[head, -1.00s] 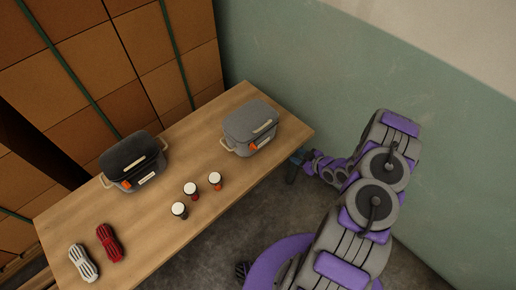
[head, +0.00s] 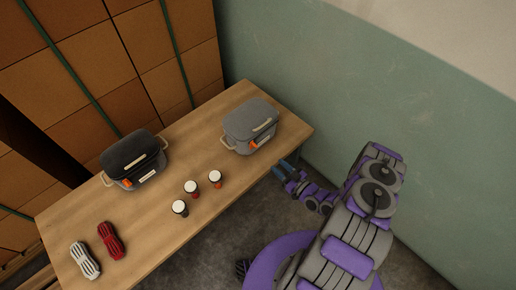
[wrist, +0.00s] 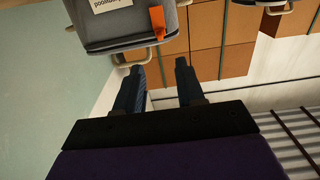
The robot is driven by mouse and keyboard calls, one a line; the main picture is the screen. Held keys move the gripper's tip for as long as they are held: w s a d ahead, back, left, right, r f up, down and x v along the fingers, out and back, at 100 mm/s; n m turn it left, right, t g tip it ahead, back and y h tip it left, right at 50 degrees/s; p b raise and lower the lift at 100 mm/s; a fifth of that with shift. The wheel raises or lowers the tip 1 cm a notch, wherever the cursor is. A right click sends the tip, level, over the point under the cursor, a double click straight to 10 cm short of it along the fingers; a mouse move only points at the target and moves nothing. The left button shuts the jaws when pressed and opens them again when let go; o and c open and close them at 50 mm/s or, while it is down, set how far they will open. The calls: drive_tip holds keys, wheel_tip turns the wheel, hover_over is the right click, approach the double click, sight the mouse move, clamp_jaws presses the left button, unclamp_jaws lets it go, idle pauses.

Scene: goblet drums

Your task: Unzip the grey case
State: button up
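The grey case (head: 250,126) stands upright on the wooden table, near its right end. It has a pale handle, a pale label and an orange tab (head: 253,144) on its front. In the wrist view the grey case (wrist: 110,32) is at the top, with its label and orange tab (wrist: 157,22) showing. My gripper (head: 284,170) is just off the table's front edge, near the case and apart from it. In the wrist view the two fingers of my gripper (wrist: 158,75) are spread with nothing between them. The zip itself is too small to make out.
A black case (head: 133,160) with an orange tab stands on the wooden table (head: 150,225) to the left. Three small white-topped jars (head: 191,188) stand in front. A red (head: 110,241) and a pale ribbed object (head: 84,261) lie at the left. A green wall (head: 330,90) is behind.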

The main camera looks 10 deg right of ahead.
sight(257, 147)
drive_tip(key=b+x, duration=0.2)
drive_tip(key=x, duration=1.1)
drive_tip(key=shift+w+a, duration=0.15)
drive_tip(key=shift+w, duration=0.05)
drive_tip(key=shift+c, duration=0.3)
clamp_jaws()
